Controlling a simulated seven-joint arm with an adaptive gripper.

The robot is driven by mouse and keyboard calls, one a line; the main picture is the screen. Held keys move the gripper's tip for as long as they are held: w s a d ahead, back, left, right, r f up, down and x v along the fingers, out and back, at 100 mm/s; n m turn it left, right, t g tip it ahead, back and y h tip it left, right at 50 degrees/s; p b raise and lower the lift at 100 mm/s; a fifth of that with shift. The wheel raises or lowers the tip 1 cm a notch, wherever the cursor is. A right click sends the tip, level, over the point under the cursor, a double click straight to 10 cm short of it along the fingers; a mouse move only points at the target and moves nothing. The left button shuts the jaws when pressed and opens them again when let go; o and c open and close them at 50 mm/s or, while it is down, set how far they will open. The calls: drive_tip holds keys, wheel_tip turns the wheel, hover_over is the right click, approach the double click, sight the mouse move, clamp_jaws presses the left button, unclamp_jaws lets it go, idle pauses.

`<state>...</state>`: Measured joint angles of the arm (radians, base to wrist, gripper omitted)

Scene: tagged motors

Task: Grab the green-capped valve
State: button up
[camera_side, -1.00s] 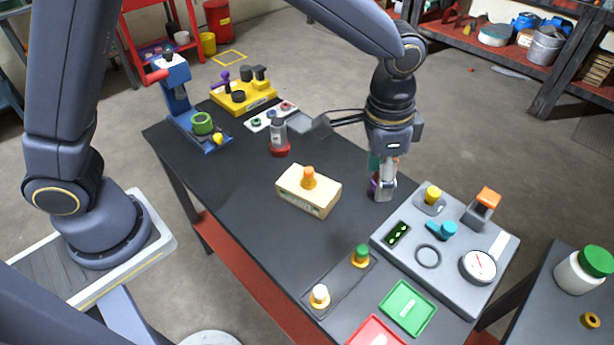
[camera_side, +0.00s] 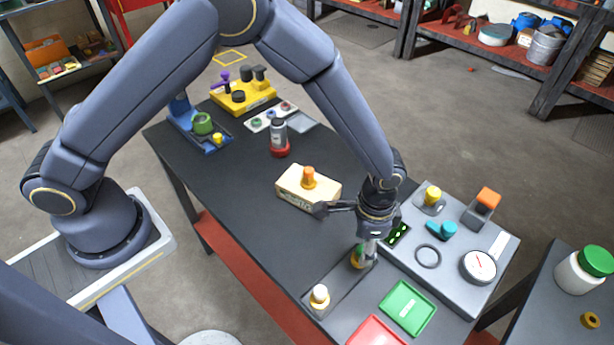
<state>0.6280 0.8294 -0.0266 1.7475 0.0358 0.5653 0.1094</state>
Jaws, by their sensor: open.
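The green-capped valve (camera_side: 357,260) stands upright on the dark strip at the front part of the table. Its yellow-orange lower part shows, and most of its green cap is hidden by my gripper (camera_side: 367,253). My gripper points down with its fingers right at the valve. It is open. I cannot tell from this view whether both fingers straddle the valve or touch it. A white-topped valve (camera_side: 320,296) with a yellow base stands on the same strip, to the lower left.
A grey panel (camera_side: 478,287) with a gauge, ring and knobs is close on the right. Green (camera_side: 408,307) and red (camera_side: 375,332) trays lie in front. A cream block (camera_side: 300,196) with an orange knob stands behind left. The table's middle left is clear.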

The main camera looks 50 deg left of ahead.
wheel_tip(320, 180, down, 3)
drive_tip(key=shift+f, duration=0.15)
drive_tip(key=shift+c, duration=0.4)
clamp_jaws()
